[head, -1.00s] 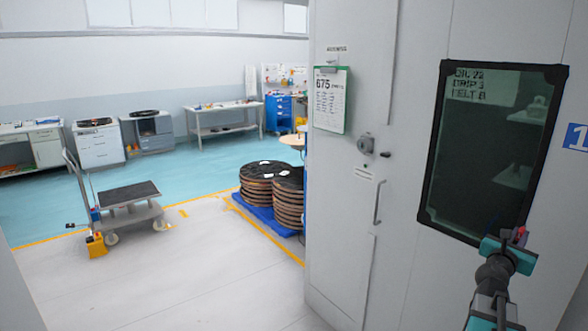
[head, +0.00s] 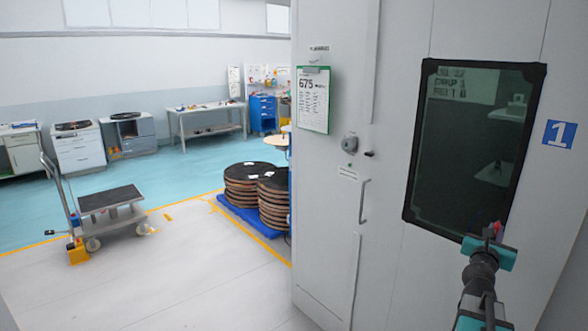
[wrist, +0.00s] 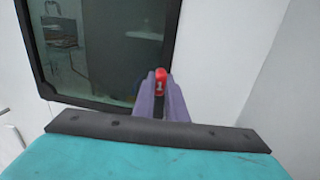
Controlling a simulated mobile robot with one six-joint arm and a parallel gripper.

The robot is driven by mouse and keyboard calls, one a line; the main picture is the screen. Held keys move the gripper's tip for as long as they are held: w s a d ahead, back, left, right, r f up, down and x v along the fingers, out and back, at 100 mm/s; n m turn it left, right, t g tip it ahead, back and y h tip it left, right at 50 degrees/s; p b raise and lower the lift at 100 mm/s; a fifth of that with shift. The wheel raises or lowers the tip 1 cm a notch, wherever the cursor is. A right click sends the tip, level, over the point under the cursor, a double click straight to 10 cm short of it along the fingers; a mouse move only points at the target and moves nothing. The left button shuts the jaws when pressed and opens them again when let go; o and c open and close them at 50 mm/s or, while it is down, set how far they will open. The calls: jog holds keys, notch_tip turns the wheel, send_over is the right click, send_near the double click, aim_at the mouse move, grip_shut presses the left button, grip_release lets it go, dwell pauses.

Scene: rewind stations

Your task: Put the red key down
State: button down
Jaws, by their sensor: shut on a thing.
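The red key (wrist: 160,80) shows in the wrist view as a small red head with a pale mark on it, between the fingertips of my gripper (wrist: 160,92). The gripper is shut on it and holds it in the air in front of the window. In the head view my gripper (head: 495,230) is at the lower right, before the grey cabinet wall, with a small bit of red at its tip. The rest of the key is hidden by the fingers.
A grey cabinet (head: 395,220) with a dark window (head: 470,150), a door handle (head: 363,200) and a round lock fitting (head: 350,144) fills the right. A clipboard (head: 313,100) hangs on it. Spools (head: 248,185) stand on a blue pallet. A cart (head: 112,215) stands left on open floor.

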jog(key=w+a+f+n+t+y+b, duration=0.1)
jog(key=w+a+f+n+t+y, duration=0.15)
jog(key=a+f+n+y, duration=0.4)
jog(key=w+a+f+n+t+y+b, duration=0.1)
jog(key=w+a+f+y, duration=0.25)
jog(key=a, duration=0.55)
jog(key=w+a+f+n+t+y+b, duration=0.2)
jog(key=w+a+f+n+y, duration=0.15)
jog(key=a+y, duration=0.35)
jog(key=s+a+f+n+g+y+b, duration=0.1)
jog(key=s+a+f+n+g+y, duration=0.2)
jog(key=a, duration=0.6)
jog(key=s+a+f+n+g+y+b, duration=0.1)
jog(key=s+a+f+n+g+y, duration=0.3)
jog(key=a, duration=0.6)
jog(key=s+f+n+y, duration=0.2)
jog(key=s+y, duration=0.1)
jog(key=y, duration=0.1)
jog(key=shift+a+f, duration=0.3)
jog(key=shift+g, duration=0.25)
jog(key=a, duration=0.7)
